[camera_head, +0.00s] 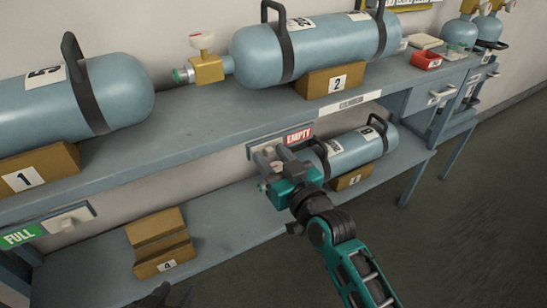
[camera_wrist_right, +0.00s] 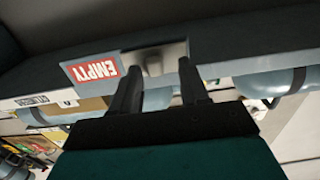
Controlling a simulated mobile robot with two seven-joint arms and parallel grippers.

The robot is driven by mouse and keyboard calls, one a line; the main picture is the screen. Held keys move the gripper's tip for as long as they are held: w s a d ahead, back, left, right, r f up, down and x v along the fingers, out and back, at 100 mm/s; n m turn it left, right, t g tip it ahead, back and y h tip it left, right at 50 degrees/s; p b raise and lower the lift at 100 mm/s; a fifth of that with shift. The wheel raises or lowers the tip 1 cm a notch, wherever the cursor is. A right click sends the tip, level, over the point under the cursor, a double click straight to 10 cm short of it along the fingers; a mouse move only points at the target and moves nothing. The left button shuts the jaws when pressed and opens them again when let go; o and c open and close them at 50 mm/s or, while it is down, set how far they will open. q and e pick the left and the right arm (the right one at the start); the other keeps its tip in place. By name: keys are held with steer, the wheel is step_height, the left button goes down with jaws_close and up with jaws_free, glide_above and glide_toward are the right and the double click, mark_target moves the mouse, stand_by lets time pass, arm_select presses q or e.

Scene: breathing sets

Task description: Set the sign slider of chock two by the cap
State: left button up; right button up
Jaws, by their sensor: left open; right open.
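Chock two (camera_head: 331,80) is a brown block labelled 2 under a blue cylinder (camera_head: 262,52) on the upper shelf. Below it, on the shelf's front edge, is a sign slider (camera_head: 254,152) showing red EMPTY (camera_head: 298,135). In the right wrist view the EMPTY plate (camera_wrist_right: 92,70) is left of a pale block-like cap (camera_wrist_right: 165,58). My right gripper (camera_head: 266,160) is open at the slider; its fingertips (camera_wrist_right: 158,74) stand either side of the cap. I cannot tell if they touch it. My left gripper (camera_head: 168,297) is dark, open and partly cut off at the bottom edge.
Chock one (camera_head: 40,170) holds a cylinder at left, with a green FULL sign (camera_head: 20,236) below it. The lower shelf carries an empty chock (camera_head: 160,243) and a smaller cylinder (camera_head: 350,150) close behind my right gripper. A red tray (camera_head: 426,61) stands at right.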

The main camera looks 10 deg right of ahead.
arm_select(q)
step_height(320, 180, up, 2)
steer(key=shift+r+p, duration=0.1)
steer(key=shift+p, duration=0.95)
arm_select(e)
steer(key=v, duration=1.3)
arm_select(q)
step_height(320, 180, up, 6)
steer(key=s+a+y+p, duration=0.1)
steer(key=a+p, duration=0.2)
steer(key=p, duration=0.7)
steer(key=shift+s+p, duration=0.25)
steer(key=shift+p, duration=0.05)
arm_select(e)
steer(key=s+d+f+m+g+h, duration=0.1)
steer(key=s+d+f+g+h, duration=0.3)
steer(key=s+d+f+g, duration=0.2)
steer(key=shift+s+f, duration=0.5)
steer(key=shift+s, duration=0.5)
arm_select(q)
steer(key=shift+r, duration=0.15)
